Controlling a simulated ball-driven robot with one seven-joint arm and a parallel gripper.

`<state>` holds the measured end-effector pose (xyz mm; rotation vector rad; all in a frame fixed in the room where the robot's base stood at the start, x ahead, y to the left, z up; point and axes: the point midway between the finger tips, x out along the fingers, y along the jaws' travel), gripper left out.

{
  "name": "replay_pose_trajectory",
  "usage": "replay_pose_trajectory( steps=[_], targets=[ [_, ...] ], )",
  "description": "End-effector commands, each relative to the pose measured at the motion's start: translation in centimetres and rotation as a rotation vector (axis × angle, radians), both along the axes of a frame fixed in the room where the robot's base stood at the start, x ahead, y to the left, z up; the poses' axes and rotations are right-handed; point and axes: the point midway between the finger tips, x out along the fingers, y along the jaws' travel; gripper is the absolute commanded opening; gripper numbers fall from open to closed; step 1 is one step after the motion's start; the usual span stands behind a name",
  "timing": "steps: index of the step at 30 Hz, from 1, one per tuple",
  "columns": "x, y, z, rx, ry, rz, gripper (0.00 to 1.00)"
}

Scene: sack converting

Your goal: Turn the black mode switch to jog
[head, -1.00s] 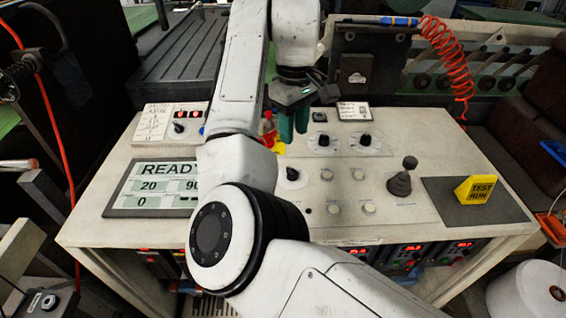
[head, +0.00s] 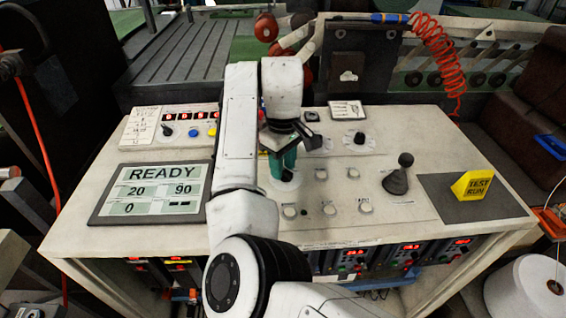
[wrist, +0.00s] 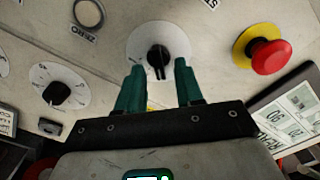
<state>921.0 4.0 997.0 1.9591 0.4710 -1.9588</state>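The black switch (wrist: 158,58), a pointer knob on a round white dial plate, is at the top centre of the wrist view. In the head view its dial plate (head: 290,184) shows just below my gripper (head: 284,160), which partly covers the knob. My gripper (wrist: 160,70), with green fingers, is open. In the wrist view the fingertips lie on either side of the lower end of the knob, with a gap on both sides. I cannot tell whether they are down around it or still above it. The switch's position labels are not readable.
A red emergency button (wrist: 270,56) on a yellow base is close by. Another black dial knob (wrist: 62,93) lies to the left. A READY screen (head: 152,193), a black joystick (head: 399,177), push buttons (head: 329,208) and a yellow TEST RUN sign (head: 472,186) are on the console.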

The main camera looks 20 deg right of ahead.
Motion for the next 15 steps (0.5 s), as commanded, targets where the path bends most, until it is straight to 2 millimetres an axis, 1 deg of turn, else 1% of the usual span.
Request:
replay_pose_trajectory(
  steps=[8, 15],
  targets=[
    [-0.01, 0.0, -0.17, 0.0, 0.0, 0.0, 0.36],
    [-0.01, -0.02, -0.15, 0.0, 0.0, 0.0, 0.14]
  ],
)
